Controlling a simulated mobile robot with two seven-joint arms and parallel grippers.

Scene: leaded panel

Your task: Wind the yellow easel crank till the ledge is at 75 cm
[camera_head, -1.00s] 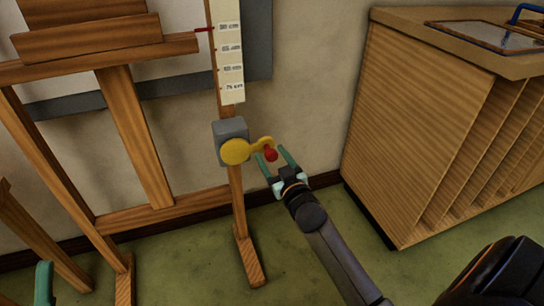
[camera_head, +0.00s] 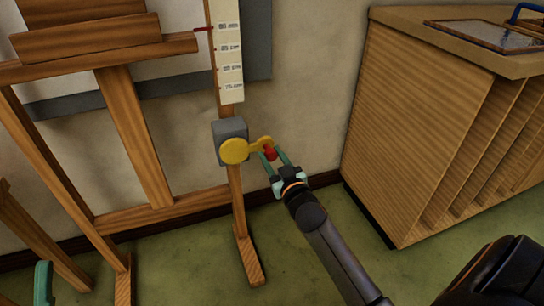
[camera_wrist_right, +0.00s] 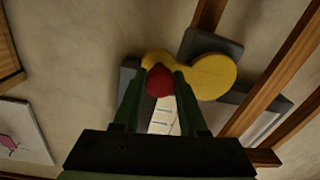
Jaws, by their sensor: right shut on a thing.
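The yellow crank (camera_head: 234,151) is mounted on a grey box (camera_head: 231,129) on the easel's right post. Its arm points right and ends in a red knob (camera_head: 269,153). My right gripper (camera_head: 272,156) is shut on the red knob. In the right wrist view the red knob (camera_wrist_right: 160,81) sits between the two fingers, with the yellow crank (camera_wrist_right: 212,76) behind it. The wooden ledge (camera_head: 110,58) is at the upper left. A red pointer (camera_head: 204,29) at its right end meets the white scale (camera_head: 229,50) near its top label. My left gripper (camera_head: 44,274) shows only in part at the lower left edge.
A wooden cabinet (camera_head: 420,120) with slots stands to the right, a framed panel (camera_head: 490,37) and a blue handle on its top. The wall is behind the easel. Green floor (camera_head: 310,240) is open between easel and cabinet.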

